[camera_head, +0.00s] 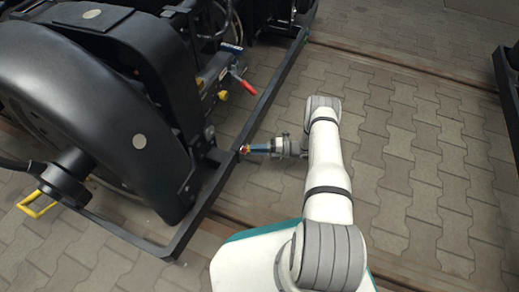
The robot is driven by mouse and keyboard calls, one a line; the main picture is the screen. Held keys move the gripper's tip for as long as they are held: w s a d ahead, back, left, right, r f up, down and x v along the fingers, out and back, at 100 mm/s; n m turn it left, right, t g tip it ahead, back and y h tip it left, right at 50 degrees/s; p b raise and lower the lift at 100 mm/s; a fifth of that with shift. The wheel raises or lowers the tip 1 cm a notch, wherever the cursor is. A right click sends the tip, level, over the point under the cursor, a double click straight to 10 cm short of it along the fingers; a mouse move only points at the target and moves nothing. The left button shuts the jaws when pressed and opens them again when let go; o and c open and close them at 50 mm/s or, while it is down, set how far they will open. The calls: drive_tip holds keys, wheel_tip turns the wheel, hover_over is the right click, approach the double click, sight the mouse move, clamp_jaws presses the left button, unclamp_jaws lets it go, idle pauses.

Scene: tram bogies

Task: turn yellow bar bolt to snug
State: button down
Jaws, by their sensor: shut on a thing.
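My gripper (274,147) reaches left from the arm's end to the black frame rail. A yellow bar-shaped handle (38,205) sticks out at the lower left of the bogie, well away from my gripper. No bolt can be made out on it.
The black bogie (75,75) with its large round cover fills the left. The black rail (268,95) runs along its near side. A red handle (243,84) and yellow knob (222,96) stick out above my gripper. Open paving (420,170) lies right of my arm.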

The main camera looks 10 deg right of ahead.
drive_tip(key=shift+s+a+m+y, duration=0.1)
drive_tip(key=shift+m+y, duration=0.2)
idle(0.4)
drive_tip(key=c, duration=1.3)
unclamp_jaws()
drive_tip(key=shift+o, duration=0.2)
drive_tip(key=p+v, duration=0.1)
drive_tip(key=v, duration=0.7)
